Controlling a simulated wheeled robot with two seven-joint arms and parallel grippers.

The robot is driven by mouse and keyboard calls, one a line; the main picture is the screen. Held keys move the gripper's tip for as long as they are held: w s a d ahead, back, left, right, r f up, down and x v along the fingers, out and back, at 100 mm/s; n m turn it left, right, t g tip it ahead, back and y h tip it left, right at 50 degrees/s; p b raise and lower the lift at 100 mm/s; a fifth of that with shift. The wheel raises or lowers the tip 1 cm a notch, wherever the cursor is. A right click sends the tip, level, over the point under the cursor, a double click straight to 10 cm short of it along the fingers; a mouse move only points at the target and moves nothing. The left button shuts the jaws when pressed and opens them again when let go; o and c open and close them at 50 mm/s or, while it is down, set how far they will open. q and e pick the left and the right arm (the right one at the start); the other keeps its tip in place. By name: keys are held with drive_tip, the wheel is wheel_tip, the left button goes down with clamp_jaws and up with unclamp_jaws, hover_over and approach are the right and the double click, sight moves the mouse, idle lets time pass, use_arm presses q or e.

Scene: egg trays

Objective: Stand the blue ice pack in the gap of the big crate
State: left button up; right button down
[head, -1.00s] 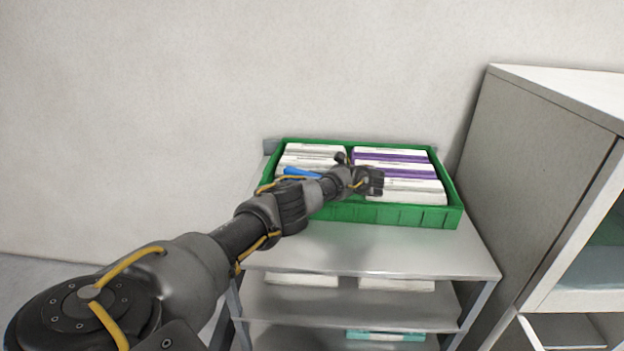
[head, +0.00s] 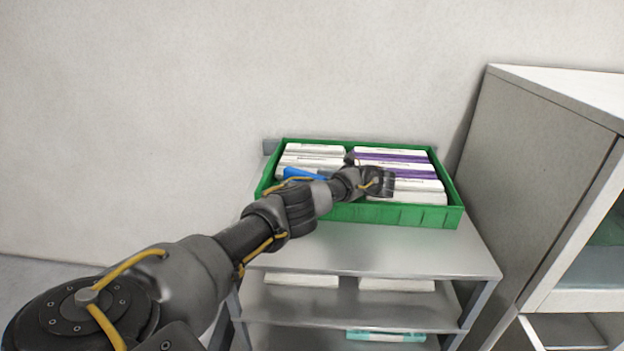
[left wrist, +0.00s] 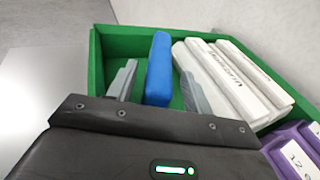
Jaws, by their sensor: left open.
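The blue ice pack (head: 302,174) is in the left half of the big green crate (head: 390,214), partly hidden by my left arm in the head view. In the left wrist view the ice pack (left wrist: 159,66) stands on edge inside the crate (left wrist: 200,41), beside the white boxes. My left gripper (left wrist: 158,82) is open, with one finger on each side of the pack and some space showing beside them. In the head view its fingers are hidden behind my wrist. My right gripper is not in view.
White cartons (head: 315,150) and purple-and-white cartons (head: 395,155) fill much of the crate. The crate stands on a grey shelf rack (head: 370,250) with a clear front strip. Lower shelves hold more boxes. A tall grey cabinet (head: 540,170) stands close on the right.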

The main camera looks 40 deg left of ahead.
use_arm(q)
drive_tip(key=p+v, duration=0.1)
drive_tip(key=v, duration=0.8)
drive_tip(key=shift+r, duration=0.15)
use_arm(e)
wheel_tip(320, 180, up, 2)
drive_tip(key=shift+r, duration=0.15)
use_arm(q)
drive_tip(key=shift+w, duration=0.1)
